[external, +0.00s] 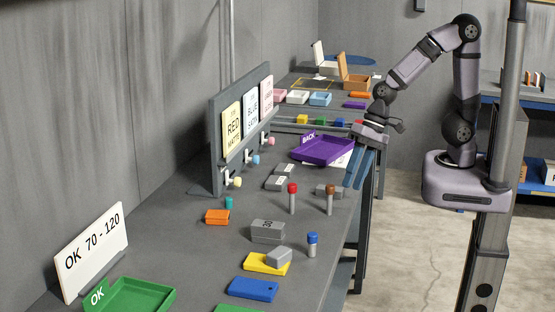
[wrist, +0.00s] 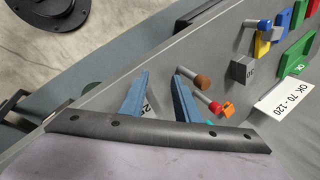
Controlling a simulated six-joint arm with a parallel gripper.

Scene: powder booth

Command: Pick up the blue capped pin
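The blue capped pin (external: 312,245) stands upright near the right edge of the dark bench, a grey cylinder with a blue cap. In the wrist view it appears to be the pin (wrist: 265,28) at the upper right, partly against yellow and blue items. My gripper (external: 354,184) hangs over the bench's right edge, farther back and well apart from the pin. Its blue fingers also show in the wrist view (wrist: 161,75), spread with nothing held between them.
A red capped pin (external: 292,200) and a brown capped pin (external: 330,200) stand between gripper and blue pin. The sign panel (external: 215,145) rises on the left.

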